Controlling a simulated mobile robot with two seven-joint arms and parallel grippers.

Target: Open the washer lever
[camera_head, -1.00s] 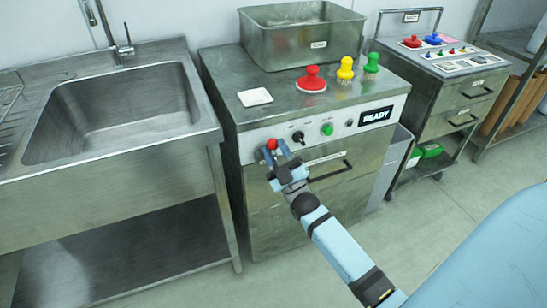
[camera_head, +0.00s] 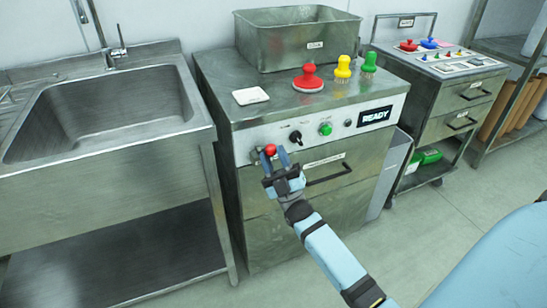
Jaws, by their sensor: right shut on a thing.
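The washer lever shows as a red ball knob (camera_head: 270,149) at the left end of the front panel on the steel washer cabinet (camera_head: 278,213). My right gripper (camera_head: 272,156) is at the panel, with its two blue fingers on either side of the red knob. It is shut on the knob. The lever's stem and the contact points are mostly hidden by the fingers. My left gripper is not in view.
The panel also has a black switch (camera_head: 295,137), a green button (camera_head: 326,129) and a READY display (camera_head: 375,116). A drawer handle (camera_head: 329,175) sits below. Brushes and a metal bin (camera_head: 299,40) stand on top. A sink (camera_head: 100,110) is at left.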

